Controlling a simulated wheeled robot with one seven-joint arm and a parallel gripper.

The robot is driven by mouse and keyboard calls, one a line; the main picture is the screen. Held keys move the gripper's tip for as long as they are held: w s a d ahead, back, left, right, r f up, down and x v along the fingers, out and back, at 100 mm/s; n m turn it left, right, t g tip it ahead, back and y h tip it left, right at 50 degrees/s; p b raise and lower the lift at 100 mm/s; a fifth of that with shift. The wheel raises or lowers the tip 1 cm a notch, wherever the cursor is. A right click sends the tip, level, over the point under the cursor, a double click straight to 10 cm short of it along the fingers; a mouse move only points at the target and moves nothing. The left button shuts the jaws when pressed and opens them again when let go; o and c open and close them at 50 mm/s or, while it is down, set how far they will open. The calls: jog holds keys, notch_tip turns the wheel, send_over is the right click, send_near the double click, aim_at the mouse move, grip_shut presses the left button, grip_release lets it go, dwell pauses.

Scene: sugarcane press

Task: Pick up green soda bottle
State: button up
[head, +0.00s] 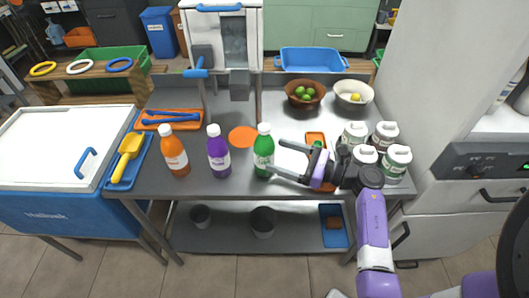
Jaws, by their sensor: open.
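The green soda bottle (263,151) stands upright on the grey metal table, with a white cap and a pale label. It is the rightmost of three bottles in a row. The purple bottle (218,153) and the orange bottle (174,152) stand to its left. My gripper (275,160) is open, reaching in from the right at the height of the bottle. Its two fingers point left, with their tips close to the right side of the green bottle. I cannot tell whether the fingertips touch the bottle or reach around it.
Several white-capped jars (396,163) stand right of my gripper. An orange tray (316,139) lies partly behind it, and an orange disc (242,136) lies behind the bottles. Two bowls, one brown (305,96) and one white (354,96), stand at the back right. A white-lidded blue cooler (60,150) is at left.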

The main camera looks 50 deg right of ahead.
aim_at(264, 153)
jog(key=x, duration=0.2)
jog(key=p+x, duration=0.1)
jog(key=f+x, duration=0.1)
jog(key=x, duration=0.1)
jog(key=shift+w+a, duration=0.2)
jog(key=shift+w, duration=0.05)
grip_shut()
